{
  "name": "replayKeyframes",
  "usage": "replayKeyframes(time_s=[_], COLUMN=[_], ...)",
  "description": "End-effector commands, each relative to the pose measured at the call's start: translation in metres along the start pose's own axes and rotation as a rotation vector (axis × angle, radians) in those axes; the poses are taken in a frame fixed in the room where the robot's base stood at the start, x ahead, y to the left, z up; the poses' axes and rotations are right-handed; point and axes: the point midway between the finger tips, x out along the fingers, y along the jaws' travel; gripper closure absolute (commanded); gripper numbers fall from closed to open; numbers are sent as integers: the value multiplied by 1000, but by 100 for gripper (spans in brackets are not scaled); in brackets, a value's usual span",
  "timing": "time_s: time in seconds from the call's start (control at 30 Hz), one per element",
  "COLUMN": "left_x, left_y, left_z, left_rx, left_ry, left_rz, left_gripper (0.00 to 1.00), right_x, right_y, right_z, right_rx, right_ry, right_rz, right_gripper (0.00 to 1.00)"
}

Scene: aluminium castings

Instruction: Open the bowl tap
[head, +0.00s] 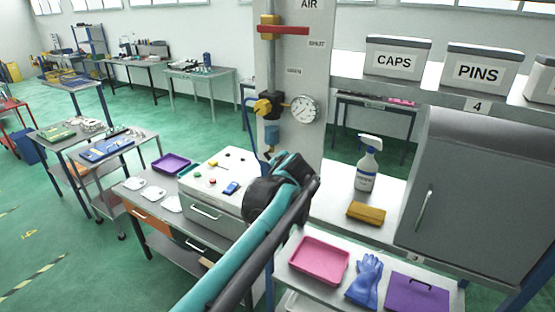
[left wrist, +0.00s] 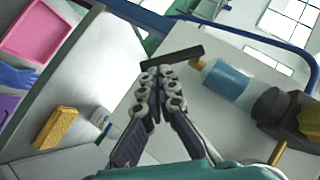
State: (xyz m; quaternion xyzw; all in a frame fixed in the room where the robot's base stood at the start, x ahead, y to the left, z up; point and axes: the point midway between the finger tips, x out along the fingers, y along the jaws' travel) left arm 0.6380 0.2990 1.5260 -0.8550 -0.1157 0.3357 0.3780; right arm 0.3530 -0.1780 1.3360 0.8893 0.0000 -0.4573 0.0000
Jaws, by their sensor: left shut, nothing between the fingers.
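The blue bowl (head: 271,134) hangs under the yellow and black regulator on the grey air column in the head view. In the left wrist view the bowl (left wrist: 228,80) lies sideways, with a small brass end and a long black tap lever (left wrist: 178,55) beside it. My left gripper (left wrist: 157,72) is shut and empty. Its fingertips are right by the lever's free end; I cannot tell whether they touch it. In the head view my own wrist hides the fingers. My right gripper is not in view.
A round gauge (head: 303,109) sits beside the regulator, and a red lever (head: 284,30) is higher up the column. A spray bottle (head: 367,165) and yellow sponge (head: 366,212) stand on the bench at right. A pink tray (head: 319,261) lies in front.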

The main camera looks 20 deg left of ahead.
Motion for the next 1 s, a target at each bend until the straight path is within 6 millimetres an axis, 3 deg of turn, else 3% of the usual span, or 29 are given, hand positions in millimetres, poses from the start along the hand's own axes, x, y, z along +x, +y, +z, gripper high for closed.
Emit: replayKeyframes(time_s=[0.03,0.5,1.0], left_x=[4,22,22], left_y=[7,15,10], left_z=[4,22,19], left_rx=[33,341,385], left_ry=[2,0,0], left_rz=[-29,-340,-383], left_gripper=[100,100,100], right_x=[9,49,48], right_y=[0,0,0], right_z=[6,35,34], right_rx=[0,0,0], right_ry=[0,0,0], right_rz=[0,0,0], right_gripper=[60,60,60])
